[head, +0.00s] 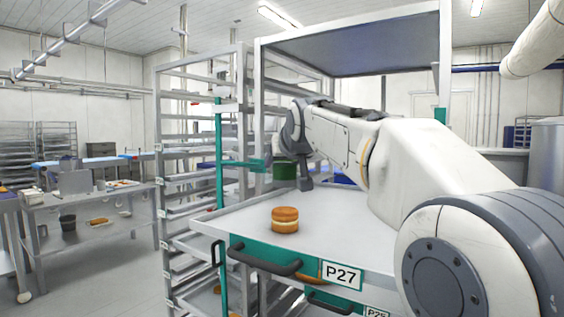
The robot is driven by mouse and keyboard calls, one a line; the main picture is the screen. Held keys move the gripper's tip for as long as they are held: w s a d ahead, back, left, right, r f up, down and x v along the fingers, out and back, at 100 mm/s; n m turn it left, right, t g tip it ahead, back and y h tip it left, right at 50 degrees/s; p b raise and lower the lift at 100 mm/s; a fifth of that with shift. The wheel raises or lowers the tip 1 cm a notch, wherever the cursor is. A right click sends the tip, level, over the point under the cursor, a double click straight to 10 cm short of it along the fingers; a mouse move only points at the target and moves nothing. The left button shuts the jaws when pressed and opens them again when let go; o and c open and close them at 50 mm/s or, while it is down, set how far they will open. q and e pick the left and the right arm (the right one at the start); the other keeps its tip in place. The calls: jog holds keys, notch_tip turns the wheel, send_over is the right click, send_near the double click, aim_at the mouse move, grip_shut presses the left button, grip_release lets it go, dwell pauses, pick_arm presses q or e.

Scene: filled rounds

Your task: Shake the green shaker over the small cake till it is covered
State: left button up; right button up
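The small cake (285,220) is a round brown sponge with a pale cream layer around its middle. It sits near the front edge of the white top of the cart (345,232). The green shaker (285,171) is a dark green cylinder behind and above the cake in the picture. My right arm reaches in from the right, and its gripper (286,176) is at the shaker and appears shut on it. A dark finger shows at the shaker's right side; the other finger is hard to make out. My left gripper is not in view.
A tall metal rack (200,150) stands left of the cart. The cart front has a dark handle (263,261) and a P27 label (341,275). A steel worktable (90,195) is further left. The cart top around the cake is clear.

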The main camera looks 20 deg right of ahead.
jog(key=shift+a, duration=0.45)
dwell(0.4)
jog(key=shift+r, duration=0.1)
jog(key=shift+d, duration=0.9)
jog(key=shift+a, duration=0.85)
jog(key=shift+d+p, duration=0.35)
jog(key=shift+d, duration=0.5)
jog(key=shift+a, duration=0.85)
jog(key=shift+d, duration=0.95)
